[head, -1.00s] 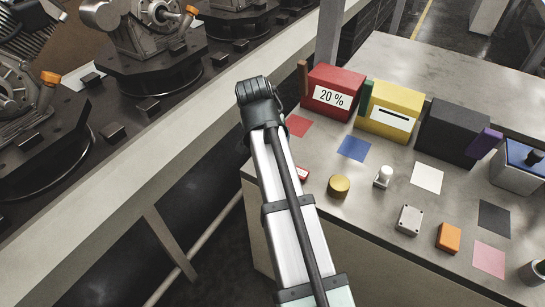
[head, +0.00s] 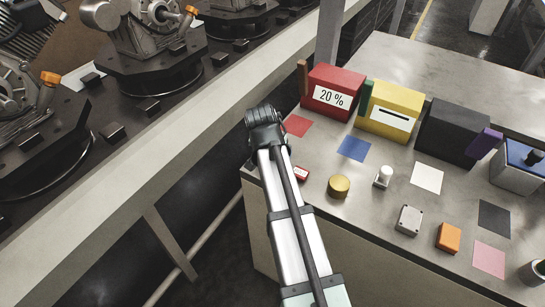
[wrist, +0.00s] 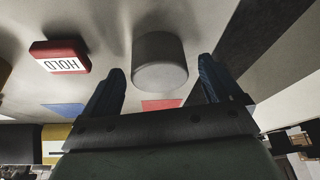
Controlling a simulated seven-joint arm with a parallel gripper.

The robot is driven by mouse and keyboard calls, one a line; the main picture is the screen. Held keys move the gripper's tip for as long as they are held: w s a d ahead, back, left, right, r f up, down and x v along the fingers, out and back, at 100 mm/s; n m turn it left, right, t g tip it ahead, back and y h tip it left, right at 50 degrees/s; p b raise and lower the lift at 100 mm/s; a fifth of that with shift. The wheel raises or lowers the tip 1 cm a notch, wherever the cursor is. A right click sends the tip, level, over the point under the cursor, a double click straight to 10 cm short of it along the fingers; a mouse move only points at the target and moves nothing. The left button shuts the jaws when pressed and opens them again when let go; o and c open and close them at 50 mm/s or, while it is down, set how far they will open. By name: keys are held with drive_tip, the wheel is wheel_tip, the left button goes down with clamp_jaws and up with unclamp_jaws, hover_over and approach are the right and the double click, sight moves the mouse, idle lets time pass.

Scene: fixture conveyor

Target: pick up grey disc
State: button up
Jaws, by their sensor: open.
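The grey disc (wrist: 160,60), a short grey cylinder, stands on the metal table in the wrist view. My gripper (wrist: 161,66) is open, with its two dark blue fingers pointing toward the disc, one to each side in the picture. I cannot tell how far the fingertips are from it. The disc does not show in the head view, where my dark wrist (head: 265,130) and arm cover the table's left edge.
A red block labelled HOLD (wrist: 60,56) stands beside the disc; it also shows in the head view (head: 301,173). A yellow cylinder (head: 339,187) and white knob (head: 383,177) are farther right. Red (head: 332,92), yellow (head: 389,111) and black (head: 452,131) boxes line the back.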

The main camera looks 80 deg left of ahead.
drive_tip(key=shift+w+a+f, duration=0.1)
drive_tip(key=shift+a+f, duration=0.05)
drive_tip(key=shift+f, duration=0.15)
drive_tip(key=shift+c, duration=0.3)
drive_tip(key=c, duration=1.3)
drive_tip(key=shift+r, duration=0.15)
wheel_tip(320, 180, up, 9)
drive_tip(key=shift+r, duration=0.15)
drive_tip(key=shift+w+r, duration=0.1)
drive_tip(key=shift+r, duration=0.15)
